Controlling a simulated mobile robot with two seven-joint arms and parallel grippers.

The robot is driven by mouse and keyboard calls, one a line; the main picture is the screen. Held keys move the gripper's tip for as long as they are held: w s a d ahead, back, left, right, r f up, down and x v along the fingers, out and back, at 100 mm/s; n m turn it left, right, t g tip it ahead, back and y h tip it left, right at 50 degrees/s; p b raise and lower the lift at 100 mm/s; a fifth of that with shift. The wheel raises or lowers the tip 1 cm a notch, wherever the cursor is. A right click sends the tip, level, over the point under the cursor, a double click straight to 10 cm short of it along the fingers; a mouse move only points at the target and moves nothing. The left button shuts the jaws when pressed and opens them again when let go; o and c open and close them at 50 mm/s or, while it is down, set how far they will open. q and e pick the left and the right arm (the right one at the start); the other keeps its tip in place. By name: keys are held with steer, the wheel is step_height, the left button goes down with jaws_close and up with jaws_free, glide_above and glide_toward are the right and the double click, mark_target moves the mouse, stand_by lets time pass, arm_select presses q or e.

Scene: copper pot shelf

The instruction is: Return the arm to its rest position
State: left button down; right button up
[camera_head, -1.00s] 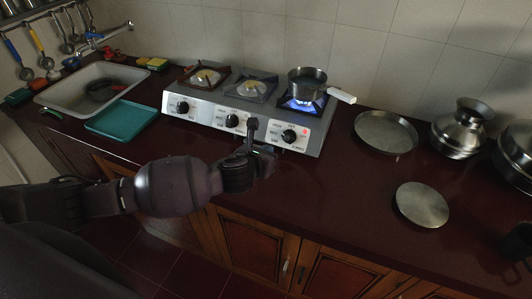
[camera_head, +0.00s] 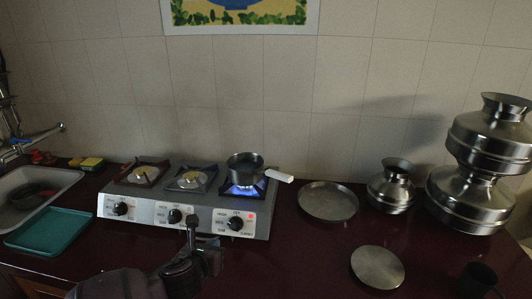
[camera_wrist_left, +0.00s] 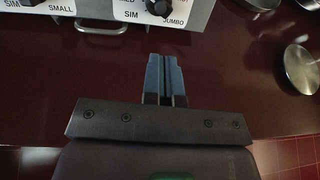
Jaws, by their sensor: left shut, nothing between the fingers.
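My left gripper (camera_head: 192,232) is in front of the stove, near the middle and right knobs. Its fingers are shut with nothing between them. They also show in the left wrist view (camera_wrist_left: 166,72), over the dark red counter just short of the stove's front panel. My left arm comes in from the lower left in the head view. The stove (camera_head: 155,213) has three burners, with a blue flame lit on the right one. A small saucepan (camera_head: 244,165) with a white handle sits on that burner. My right gripper is not in view.
A teal tray (camera_head: 48,230) and sink (camera_head: 58,182) are at the left. A shallow pan (camera_head: 328,201), flat metal disc (camera_head: 378,267), small metal pot (camera_head: 391,190), stacked large pots (camera_head: 470,200) and dark mug (camera_head: 478,278) are at the right. Counter is clear between gripper and disc.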

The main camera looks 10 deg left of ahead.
arm_select(q)
steer(key=s+d+r+n+h, duration=0.1)
steer(key=d+n+h, duration=0.1)
steer(key=n, duration=0.8)
steer(key=s+d+r+n+h, duration=0.1)
steer(key=s+d+n+h, duration=0.1)
steer(key=n, duration=0.8)
steer(key=s+a+f+n+y+b, duration=0.1)
steer(key=s+a+f+n+y, duration=0.1)
steer(key=s+a+f+n, duration=0.2)
steer(key=s+a+f+n+g+y, duration=0.1)
steer(key=s+a+f+n, duration=0.3)
steer(key=s, duration=0.7)
steer(key=s+a+f+n+y+b, duration=0.1)
steer(key=s+a+f+n+y, duration=0.1)
steer(key=s+a+f+n, duration=0.2)
steer(key=s+f+n, duration=0.3)
steer(key=f+n, duration=0.1)
steer(key=f, duration=0.1)
steer(key=shift+s+f+g+y+b, duration=0.3)
steer(key=shift+f+y+b, duration=0.05)
steer(key=shift+f+y, duration=0.05)
